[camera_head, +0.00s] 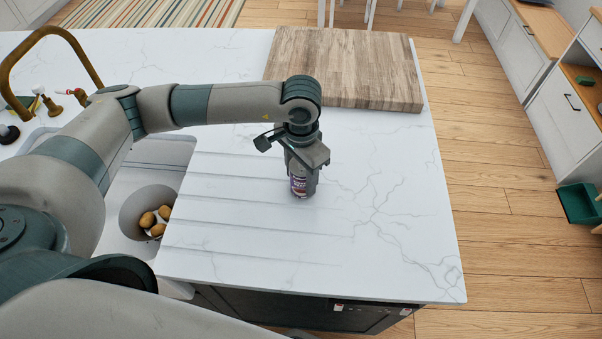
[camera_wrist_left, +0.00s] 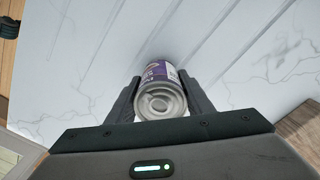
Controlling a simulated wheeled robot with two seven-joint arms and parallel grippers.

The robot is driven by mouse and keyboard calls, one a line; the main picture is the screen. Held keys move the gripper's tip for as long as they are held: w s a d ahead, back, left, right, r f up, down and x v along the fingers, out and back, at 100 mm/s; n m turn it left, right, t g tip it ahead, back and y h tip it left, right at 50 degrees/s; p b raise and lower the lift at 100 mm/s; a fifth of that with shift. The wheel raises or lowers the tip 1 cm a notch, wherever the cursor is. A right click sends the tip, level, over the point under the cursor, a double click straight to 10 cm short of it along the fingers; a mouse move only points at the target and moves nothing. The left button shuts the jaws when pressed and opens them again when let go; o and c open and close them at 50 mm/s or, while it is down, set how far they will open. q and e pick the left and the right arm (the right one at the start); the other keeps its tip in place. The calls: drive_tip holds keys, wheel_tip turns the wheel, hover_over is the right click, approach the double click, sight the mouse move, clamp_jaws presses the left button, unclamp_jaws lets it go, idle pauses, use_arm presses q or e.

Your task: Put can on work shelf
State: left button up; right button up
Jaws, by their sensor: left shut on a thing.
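A purple can (camera_head: 299,187) stands upright at the grooved part of the white marble counter (camera_head: 395,235). My left gripper (camera_head: 302,178) reaches down over it from above and is shut on it. In the left wrist view the can (camera_wrist_left: 160,92) sits between the two fingers of my left gripper (camera_wrist_left: 161,98), its metal end facing the camera. Its lower part seems at or very near the counter surface; I cannot tell if it touches. My right gripper is not in view. No work shelf is clearly identifiable.
A wooden board (camera_head: 345,65) lies at the back of the counter. A sink (camera_head: 125,165) with a bowl of potatoes (camera_head: 150,222) and a brass faucet (camera_head: 45,45) is at left. Drawers (camera_head: 570,100) stand across the wooden floor at right. The counter's right part is clear.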

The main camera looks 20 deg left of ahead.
use_arm(q)
drive_tip(key=shift+f+b, duration=0.15)
drive_tip(key=shift+b, duration=0.15)
drive_tip(key=o, duration=1.3)
drive_tip(key=shift+r+p, duration=0.2)
drive_tip(key=shift+p, duration=0.1)
wheel_tip(320, 180, up, 10)
drive_tip(key=b, duration=0.5)
drive_tip(key=shift+r, duration=0.1)
drive_tip(key=shift+r+b, duration=0.45)
drive_tip(key=shift+r, duration=0.45)
drive_tip(key=shift+o, duration=0.3)
